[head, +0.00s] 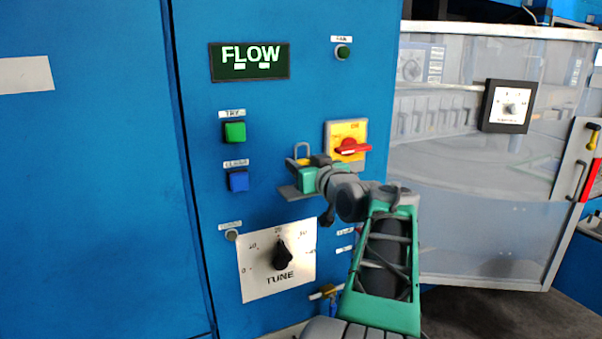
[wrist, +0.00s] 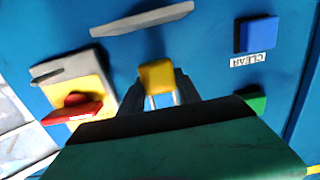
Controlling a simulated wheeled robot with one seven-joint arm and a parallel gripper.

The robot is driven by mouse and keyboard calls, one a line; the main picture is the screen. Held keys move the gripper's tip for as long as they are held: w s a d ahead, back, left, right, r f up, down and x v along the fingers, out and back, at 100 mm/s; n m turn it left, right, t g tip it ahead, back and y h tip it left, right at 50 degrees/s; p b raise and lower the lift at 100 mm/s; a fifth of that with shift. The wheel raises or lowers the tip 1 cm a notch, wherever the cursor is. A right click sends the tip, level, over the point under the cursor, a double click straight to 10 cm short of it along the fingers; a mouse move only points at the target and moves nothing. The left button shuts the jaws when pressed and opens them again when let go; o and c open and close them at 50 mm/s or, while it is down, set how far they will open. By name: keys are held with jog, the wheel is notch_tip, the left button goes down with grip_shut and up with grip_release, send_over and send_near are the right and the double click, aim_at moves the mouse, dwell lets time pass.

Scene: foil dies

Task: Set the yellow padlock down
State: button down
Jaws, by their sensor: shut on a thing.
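The yellow padlock (wrist: 157,75) is between the two dark fingers of my gripper (wrist: 158,88) in the wrist view, and they are shut on it. Its pale shackle legs show between the fingers. In the head view my gripper (head: 305,166) is in front of the blue panel, and the padlock (head: 303,161) is mostly hidden behind it, with its grey shackle sticking up. A grey ledge (head: 287,192) juts from the panel below the gripper. In the wrist view, which is turned over, the ledge (wrist: 142,19) shows apart from the padlock, with blue panel between them.
A red rotary switch on a yellow plate (head: 358,130) is close to the right of my gripper. Green (head: 235,132) and blue (head: 238,180) buttons are to the left. A TUNE dial plate (head: 255,279) is below. A clear guard door (head: 500,190) stands at the right.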

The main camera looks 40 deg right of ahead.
jog(key=f, duration=0.1)
jog(key=f+p, duration=0.1)
jog(key=f, duration=0.1)
jog(key=shift+w+d+f, duration=0.15)
jog(key=shift+w+f, duration=0.15)
jog(key=shift+f, duration=0.15)
jog(key=shift+f, duration=0.2)
jog(key=c, duration=0.9)
grip_release()
jog(key=shift+o, duration=0.2)
jog(key=shift+r, duration=0.1)
